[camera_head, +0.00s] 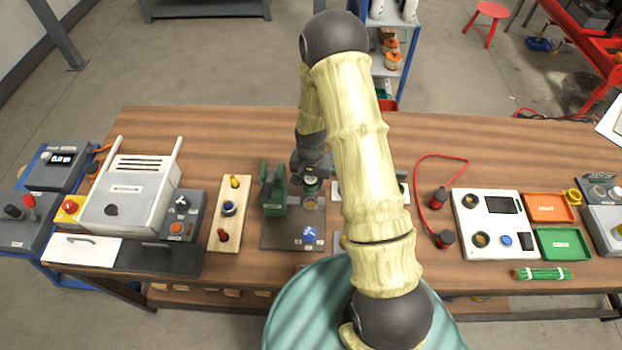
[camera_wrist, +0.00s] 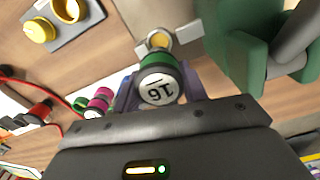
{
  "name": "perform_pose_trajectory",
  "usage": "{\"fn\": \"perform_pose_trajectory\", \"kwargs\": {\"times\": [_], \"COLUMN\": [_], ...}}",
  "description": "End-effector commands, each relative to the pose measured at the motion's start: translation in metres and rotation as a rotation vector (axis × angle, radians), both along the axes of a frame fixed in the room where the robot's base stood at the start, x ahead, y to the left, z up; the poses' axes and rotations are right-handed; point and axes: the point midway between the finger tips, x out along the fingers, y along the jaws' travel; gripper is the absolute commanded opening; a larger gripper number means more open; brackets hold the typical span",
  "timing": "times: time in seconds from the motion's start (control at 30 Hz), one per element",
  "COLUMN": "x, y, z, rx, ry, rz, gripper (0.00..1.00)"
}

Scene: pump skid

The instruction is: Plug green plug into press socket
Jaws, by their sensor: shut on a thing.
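My gripper (camera_wrist: 160,88) is shut on the green plug (camera_wrist: 168,68), which has a green rim and a white end marked 16. In the head view the green plug (camera_head: 312,183) shows below my wrist, beside the green press (camera_head: 272,192). The press also fills the upper right of the wrist view (camera_wrist: 238,40). A yellowish ring socket (camera_wrist: 160,41) in a light grey mount lies just beyond the plug, and the plug overlaps its near side in that picture. In the head view the ring (camera_head: 311,203) sits on the dark press base. I cannot tell if plug and socket touch.
A wooden board (camera_head: 230,213) with several coloured knobs stands left of the press. A blue knob (camera_head: 309,236) is on the press base. To the right are red plugs on a red cable (camera_head: 420,190) and a white panel (camera_head: 494,225). My arm hides part of the bench.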

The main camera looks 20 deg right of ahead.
Motion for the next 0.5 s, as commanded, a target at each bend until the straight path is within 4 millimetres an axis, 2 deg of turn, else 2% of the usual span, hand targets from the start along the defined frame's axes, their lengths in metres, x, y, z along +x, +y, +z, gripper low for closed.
{"fn": "perform_pose_trajectory", "kwargs": {"times": [0.5], "x": [0.0], "y": [0.0], "z": [-0.043], "rx": [0.0], "ry": [0.001], "rz": [0.002], "gripper": [0.15]}}
